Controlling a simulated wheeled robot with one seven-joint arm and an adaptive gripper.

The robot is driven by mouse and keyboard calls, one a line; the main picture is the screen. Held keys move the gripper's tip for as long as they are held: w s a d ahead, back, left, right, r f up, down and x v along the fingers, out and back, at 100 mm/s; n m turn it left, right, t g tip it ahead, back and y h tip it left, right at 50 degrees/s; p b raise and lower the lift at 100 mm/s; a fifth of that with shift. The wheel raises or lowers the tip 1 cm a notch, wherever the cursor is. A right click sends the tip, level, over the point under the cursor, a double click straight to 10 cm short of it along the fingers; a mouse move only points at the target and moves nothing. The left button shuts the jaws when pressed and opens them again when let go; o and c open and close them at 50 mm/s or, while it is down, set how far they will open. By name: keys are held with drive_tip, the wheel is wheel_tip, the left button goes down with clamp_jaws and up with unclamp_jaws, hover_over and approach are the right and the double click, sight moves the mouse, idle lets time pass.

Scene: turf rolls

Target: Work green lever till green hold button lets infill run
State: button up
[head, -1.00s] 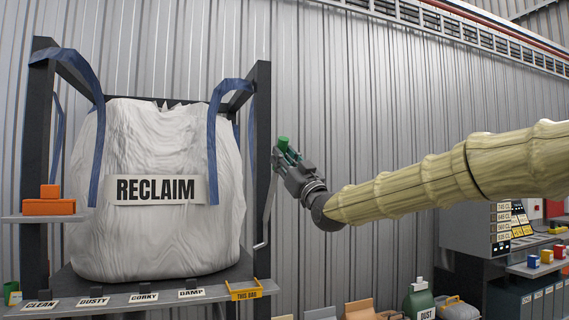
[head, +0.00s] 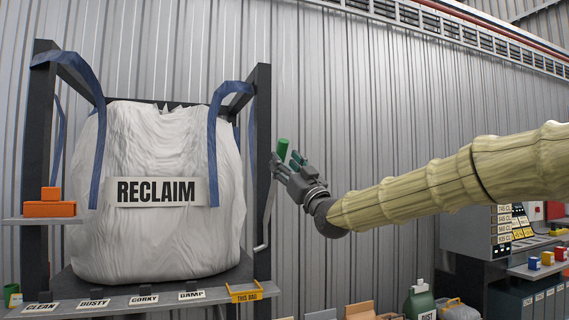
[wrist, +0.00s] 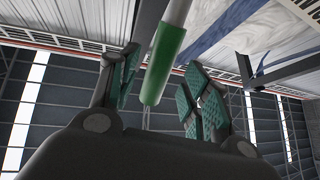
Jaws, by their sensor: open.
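The green lever grip (head: 283,148) stands beside the right post of the bag frame. In the wrist view the green grip (wrist: 164,62), on a pale rod, hangs between my spread fingers. My gripper (head: 289,162) is open around the lever's end, with a teal-padded finger on each side. The wrist view shows my gripper (wrist: 158,95) with gaps beside the grip, so it is not clamped. I cannot make out a green hold button.
The white RECLAIM bag (head: 156,235) hangs in a dark frame left of my gripper. A labelled shelf (head: 130,302) runs below it. A console (head: 475,235) and small coloured blocks (head: 547,258) are at right. A green DUST container (head: 420,302) stands low.

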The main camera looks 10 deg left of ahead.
drive_tip(key=v, duration=1.1)
